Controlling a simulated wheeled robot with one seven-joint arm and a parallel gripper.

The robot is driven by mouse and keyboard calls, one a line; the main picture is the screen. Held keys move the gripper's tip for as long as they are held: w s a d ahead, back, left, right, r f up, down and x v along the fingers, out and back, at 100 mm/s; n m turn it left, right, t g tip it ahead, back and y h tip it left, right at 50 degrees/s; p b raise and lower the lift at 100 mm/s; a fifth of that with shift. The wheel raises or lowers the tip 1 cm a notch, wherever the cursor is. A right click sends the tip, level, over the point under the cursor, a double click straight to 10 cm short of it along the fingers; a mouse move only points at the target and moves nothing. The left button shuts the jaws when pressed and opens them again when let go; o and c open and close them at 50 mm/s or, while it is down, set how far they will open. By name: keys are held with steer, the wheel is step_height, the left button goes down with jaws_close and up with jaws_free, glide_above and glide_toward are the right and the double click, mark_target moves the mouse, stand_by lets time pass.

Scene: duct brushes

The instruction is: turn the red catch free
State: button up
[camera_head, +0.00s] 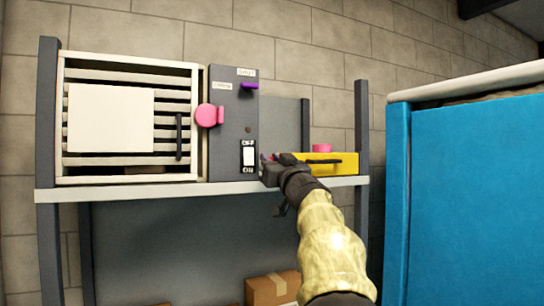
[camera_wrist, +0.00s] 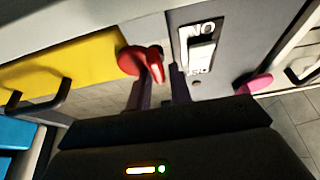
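The red catch (camera_wrist: 132,60) shows in the wrist view, a round knob with a short lever, at the side of the grey panel near the yellow box. My gripper (camera_wrist: 157,85) is open, its two dark purple fingers apart. The lever's end shows between the fingertips, with a visible gap on both sides; I cannot tell whether either finger touches it. In the head view my gripper (camera_head: 268,166) is at the lower right of the grey switch panel (camera_head: 228,148), in front of the yellow box's left end. The catch is hidden there.
The panel carries a white rocker switch (camera_head: 249,156), a purple handle (camera_head: 249,86) and a pink catch (camera_head: 209,115) beside the slatted vent (camera_head: 125,120). The yellow box (camera_head: 335,165) has a black handle. A tall blue cabinet (camera_head: 475,200) stands at right.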

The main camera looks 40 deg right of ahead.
jaws_close()
steer(key=shift+n+y, duration=0.4)
steer(key=shift+n, duration=0.1)
steer(key=n+y+p, duration=0.2)
steer(key=n, duration=0.3)
steer(key=n+g+y+p, duration=0.1)
steer(key=n+y+p, duration=0.1)
steer(key=n, duration=0.4)
steer(key=a+n+g+y+p, duration=0.1)
steer(key=n+y+p, duration=0.1)
steer(key=n, duration=0.4)
steer(key=shift+w+f+y, duration=0.15)
steer(key=shift+f+y, duration=0.15)
steer(key=shift+y, duration=0.4)
steer(key=n, duration=0.1)
steer(key=n+g, duration=0.1)
steer(key=n, duration=0.1)
steer(key=n+g+p, duration=0.1)
steer(key=shift+f+n, duration=0.3)
steer(key=shift+f, duration=0.1)
